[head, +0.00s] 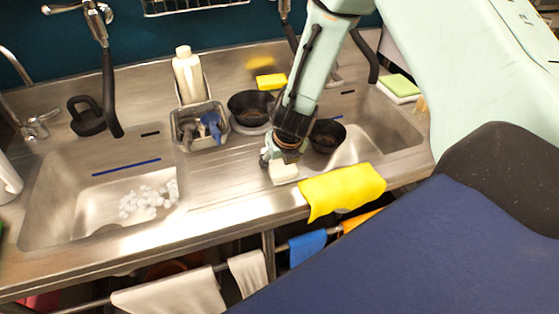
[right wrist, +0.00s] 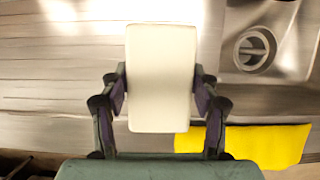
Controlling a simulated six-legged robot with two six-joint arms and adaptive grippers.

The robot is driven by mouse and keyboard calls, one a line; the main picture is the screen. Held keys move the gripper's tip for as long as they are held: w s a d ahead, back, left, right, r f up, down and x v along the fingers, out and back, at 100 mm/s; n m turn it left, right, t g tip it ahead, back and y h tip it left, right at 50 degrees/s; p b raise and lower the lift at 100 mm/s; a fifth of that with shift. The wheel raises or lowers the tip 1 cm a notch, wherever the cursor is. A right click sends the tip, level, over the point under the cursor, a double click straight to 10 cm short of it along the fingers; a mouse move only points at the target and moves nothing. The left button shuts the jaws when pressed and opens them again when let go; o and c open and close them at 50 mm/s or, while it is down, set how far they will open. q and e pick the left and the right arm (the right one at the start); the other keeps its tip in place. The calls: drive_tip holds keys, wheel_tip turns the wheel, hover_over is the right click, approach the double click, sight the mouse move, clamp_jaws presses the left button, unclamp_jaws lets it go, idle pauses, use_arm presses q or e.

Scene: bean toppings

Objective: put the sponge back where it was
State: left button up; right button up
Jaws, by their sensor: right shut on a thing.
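A white block-shaped sponge (right wrist: 161,80) is between the two fingers of my right gripper (right wrist: 160,92) in the right wrist view. In the head view the same white sponge (head: 284,173) shows below my right gripper (head: 277,160), over the counter strip between the two sinks, close to the front edge. My right gripper is shut on it. I cannot tell whether the sponge touches the counter. A green-and-white sponge (head: 400,86) lies at the back right, and a yellow sponge (head: 271,81) lies at the back middle. My left gripper is not in view.
A yellow cloth (head: 342,190) hangs over the front edge right of the gripper. Two black bowls (head: 250,105) (head: 327,137) stand close by. A metal caddy (head: 202,123) with brushes and a white bottle (head: 188,75) stand left. The left sink (head: 70,205) holds white pieces.

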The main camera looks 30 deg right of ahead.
drive_tip(key=o, duration=1.1)
drive_tip(key=shift+a, duration=0.15)
drive_tip(key=shift+r, duration=0.1)
drive_tip(key=p+v, duration=0.4)
drive_tip(key=v, duration=0.8)
drive_tip(key=shift+s, duration=0.1)
